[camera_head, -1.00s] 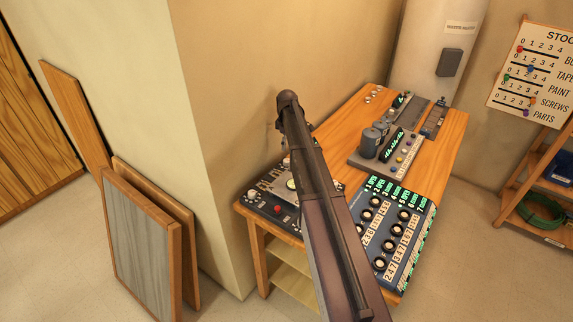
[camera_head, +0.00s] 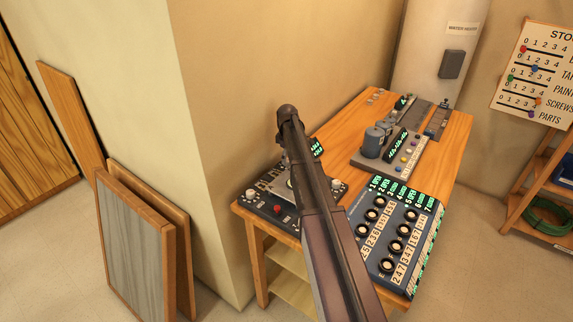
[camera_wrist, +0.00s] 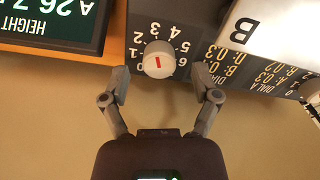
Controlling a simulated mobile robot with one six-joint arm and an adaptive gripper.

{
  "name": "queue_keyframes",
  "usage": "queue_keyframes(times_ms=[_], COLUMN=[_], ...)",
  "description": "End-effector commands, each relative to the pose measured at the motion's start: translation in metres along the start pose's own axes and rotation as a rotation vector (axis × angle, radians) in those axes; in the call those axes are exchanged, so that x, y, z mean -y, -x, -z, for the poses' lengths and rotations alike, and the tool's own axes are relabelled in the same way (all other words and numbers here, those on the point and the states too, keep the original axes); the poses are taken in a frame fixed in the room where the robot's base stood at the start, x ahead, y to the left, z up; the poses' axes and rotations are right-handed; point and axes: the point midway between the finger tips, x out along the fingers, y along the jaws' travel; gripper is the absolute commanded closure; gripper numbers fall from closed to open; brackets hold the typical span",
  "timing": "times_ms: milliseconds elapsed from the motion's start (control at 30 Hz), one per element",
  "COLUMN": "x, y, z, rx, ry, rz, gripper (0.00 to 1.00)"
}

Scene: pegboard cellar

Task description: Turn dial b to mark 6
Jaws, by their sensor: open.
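In the wrist view a white round dial knob (camera_wrist: 158,60) with a red line sits on a dark panel, with numbers up to at least 6 curving around it. The red line stands nearly upright in the picture. In the head view my arm hides the gripper and part of the black dial panel (camera_head: 265,209).
A green-lit display (camera_wrist: 55,22) is at the wrist view's upper left. In the head view, a blue panel of black knobs (camera_head: 399,272) and a grey unit with cylinders (camera_head: 374,142) share the wooden table (camera_head: 440,160). A wall stands close behind the dial panel.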

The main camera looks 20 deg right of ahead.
Motion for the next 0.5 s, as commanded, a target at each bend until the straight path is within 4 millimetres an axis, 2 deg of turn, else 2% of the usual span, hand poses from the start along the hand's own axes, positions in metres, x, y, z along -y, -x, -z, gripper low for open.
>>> queue_keyframes(times_ms=[33, 200, 500], x=[-0.0001, -0.0001, -0.0001], y=[-0.0064, -0.0125, -0.0142], z=[-0.0001, -0.0002, -0.0002], rx=[0.0, 0.0, 0.0], ry=[0.0, 0.0, 0.0], rz=[0.0, 0.0, 0.0], gripper=[0.21, 0.21, 0.21])
